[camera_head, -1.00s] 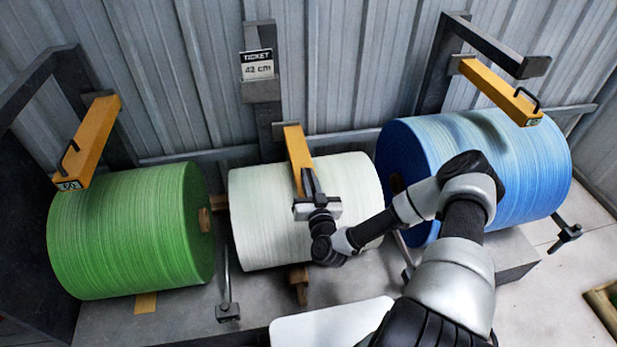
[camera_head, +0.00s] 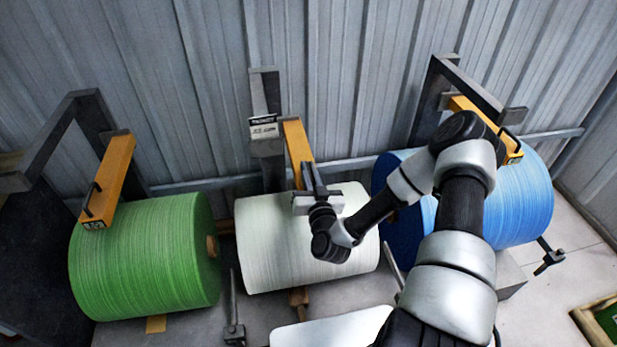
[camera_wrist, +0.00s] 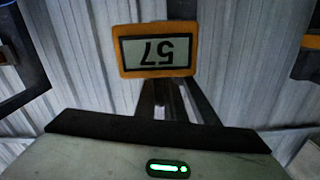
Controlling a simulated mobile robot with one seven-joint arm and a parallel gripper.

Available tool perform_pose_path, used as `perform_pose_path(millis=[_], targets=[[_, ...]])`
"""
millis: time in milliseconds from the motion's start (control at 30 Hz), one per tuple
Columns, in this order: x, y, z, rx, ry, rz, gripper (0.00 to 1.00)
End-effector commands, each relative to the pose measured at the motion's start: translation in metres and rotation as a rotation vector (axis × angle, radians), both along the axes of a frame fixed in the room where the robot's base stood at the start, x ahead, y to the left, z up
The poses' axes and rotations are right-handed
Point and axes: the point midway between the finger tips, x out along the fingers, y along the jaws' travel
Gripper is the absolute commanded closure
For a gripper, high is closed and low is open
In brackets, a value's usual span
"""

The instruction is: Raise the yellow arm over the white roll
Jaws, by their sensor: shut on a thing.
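The white roll (camera_head: 270,255) lies on its side in the middle of the head view. Its yellow arm (camera_head: 298,143) reaches out from the post behind it and stands above the roll's top. My gripper (camera_head: 311,176) is shut at the arm's near end, over the roll. The other arms carry black handles; this one's handle is hidden by my gripper, so its grip there is not visible. In the wrist view, the yellow end plate (camera_wrist: 159,50) shows "57" upside down.
A green roll (camera_head: 145,260) with a yellow arm (camera_head: 110,175) stands at left. A blue roll (camera_head: 515,200) with another yellow arm (camera_head: 480,120) stands at right, partly behind my arm. A ticket post (camera_head: 265,100) and corrugated wall are behind.

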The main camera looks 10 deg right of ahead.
Motion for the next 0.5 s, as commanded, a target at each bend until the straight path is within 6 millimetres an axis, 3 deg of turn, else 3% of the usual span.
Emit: perform_pose_path(millis=[33,133,500], targets=[[0.001,0.000,0.018,-0.001,-0.008,0.000,1.00],[0.001,0.001,0.029,0.000,-0.008,0.001,1.00],[0.001,0.000,0.039,0.001,-0.010,-0.001,1.00]])
